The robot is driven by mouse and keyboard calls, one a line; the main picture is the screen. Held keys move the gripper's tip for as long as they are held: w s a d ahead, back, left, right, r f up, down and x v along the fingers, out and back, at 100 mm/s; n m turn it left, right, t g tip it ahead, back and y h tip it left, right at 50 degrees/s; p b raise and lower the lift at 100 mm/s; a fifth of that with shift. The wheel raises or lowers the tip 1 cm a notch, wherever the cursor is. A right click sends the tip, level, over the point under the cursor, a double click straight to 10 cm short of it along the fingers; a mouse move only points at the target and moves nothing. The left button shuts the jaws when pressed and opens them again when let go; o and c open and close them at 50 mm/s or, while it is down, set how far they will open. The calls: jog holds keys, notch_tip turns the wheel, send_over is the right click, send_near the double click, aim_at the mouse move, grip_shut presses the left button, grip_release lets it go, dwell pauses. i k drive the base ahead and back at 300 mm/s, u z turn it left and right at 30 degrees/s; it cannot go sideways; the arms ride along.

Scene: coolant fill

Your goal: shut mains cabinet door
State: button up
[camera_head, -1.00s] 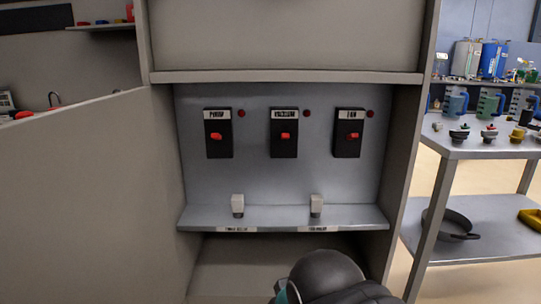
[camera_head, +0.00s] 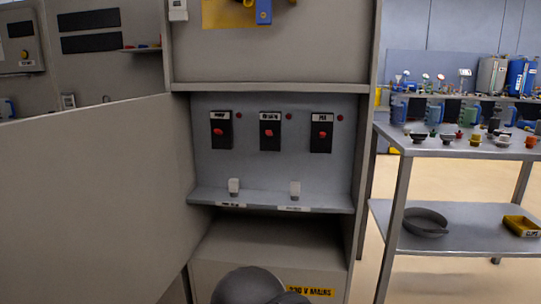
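The mains cabinet (camera_head: 273,87) stands open in front of me. Its door (camera_head: 95,195) is a large beige panel swung out to the left, hinged at the cabinet's left edge. Inside are three black switch boxes with red switches: the left one (camera_head: 221,130), the middle one (camera_head: 270,131) and the right one (camera_head: 321,132). Below them is a grey ledge (camera_head: 265,201) with two small white blocks. A yellow mains label (camera_head: 311,292) is on the lower front. A dark rounded part of my arm shows at the bottom edge. My gripper is not in view.
A grey trolley (camera_head: 470,150) stands to the right, with several small parts on top and a dark pan (camera_head: 424,222) and yellow tray (camera_head: 520,226) on its lower shelf. A bench with canisters is behind it. Floor (camera_head: 450,275) shows around the trolley.

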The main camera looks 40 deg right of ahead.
aim_at(92, 212)
jog(key=z, duration=0.25)
jog(key=k, duration=0.8)
jog(key=z, duration=0.75)
jog(key=k, duration=1.3)
jog(key=u, duration=1.05)
jog(key=i, duration=1.4)
jog(key=z, duration=0.25)
